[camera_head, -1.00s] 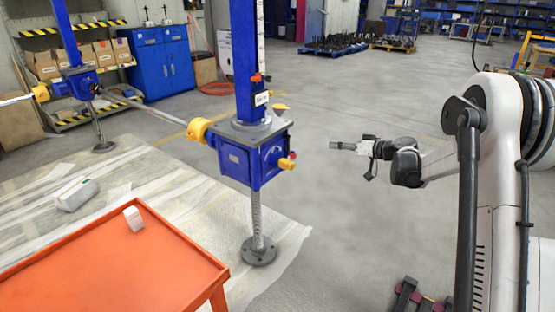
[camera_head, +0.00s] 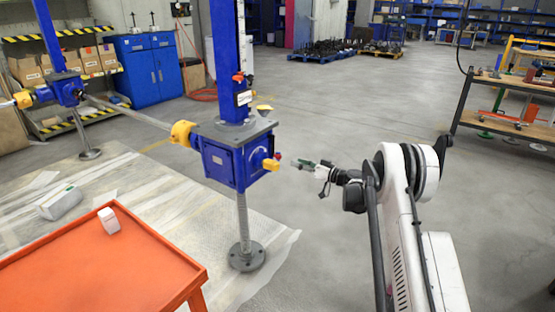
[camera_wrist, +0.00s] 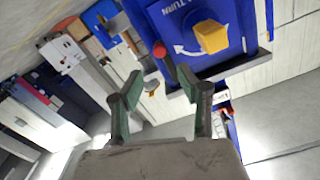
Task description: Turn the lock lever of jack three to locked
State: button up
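A blue screw jack (camera_head: 225,160) stands in the middle of the head view; I cannot read a number on it. A yellow cap (camera_head: 271,165) sticks out of its right face, with a small red knob (camera_head: 279,156) beside it. In the wrist view the yellow cap (camera_wrist: 212,37) sits beside a white curved arrow and the word "TURN", and the red knob (camera_wrist: 159,50) is at the housing's left edge. My gripper (camera_head: 300,163) is close to this face. In the wrist view its greenish fingers (camera_wrist: 160,82) are apart and empty, with the knob beyond their tips.
An orange table (camera_head: 100,265) with a small white box (camera_head: 108,220) stands at front left. Another blue jack (camera_head: 68,90) is at the back left, joined by a shaft. A workbench (camera_head: 505,125) is at the right.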

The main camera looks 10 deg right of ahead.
aim_at(281, 157)
jog(key=b+x, duration=0.2)
jog(key=x, duration=0.8)
jog(key=shift+w+a, duration=0.1)
grip_shut()
